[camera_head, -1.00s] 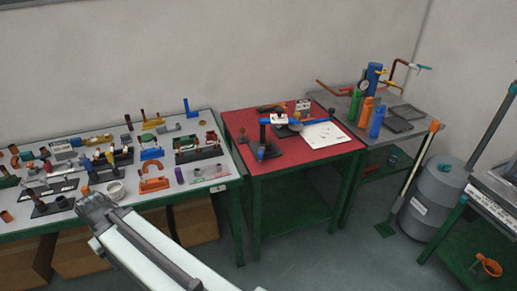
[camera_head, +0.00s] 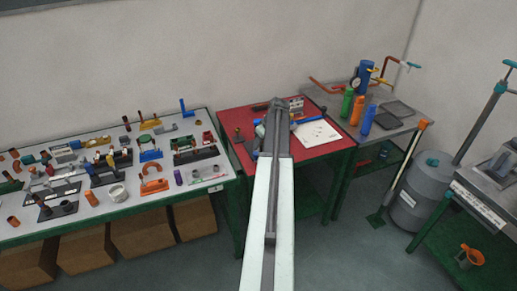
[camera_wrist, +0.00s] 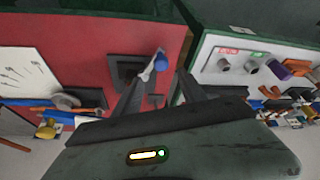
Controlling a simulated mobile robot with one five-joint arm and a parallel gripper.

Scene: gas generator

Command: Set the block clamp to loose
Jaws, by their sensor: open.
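I cannot tell for sure which part is the block clamp. A stand with a blue bar (camera_head: 302,119) is on the red table (camera_head: 234,110), partly hidden behind my arm. My gripper (camera_head: 277,103) is over this table in the head view. In the wrist view, my gripper (camera_wrist: 168,68) is open, its two fingers spread over the edge of the red table (camera_wrist: 85,50). A blue knob (camera_wrist: 161,64) on a dark base (camera_wrist: 124,69) shows close to the left fingertip. Nothing is held between the fingers.
A white table (camera_head: 122,200) crowded with small parts stands at the left. A grey table (camera_head: 395,128) with green, orange and blue bottles stands at the back right. A grey drum (camera_head: 425,188) stands on the floor. A white sheet (camera_head: 317,134) lies on the red table.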

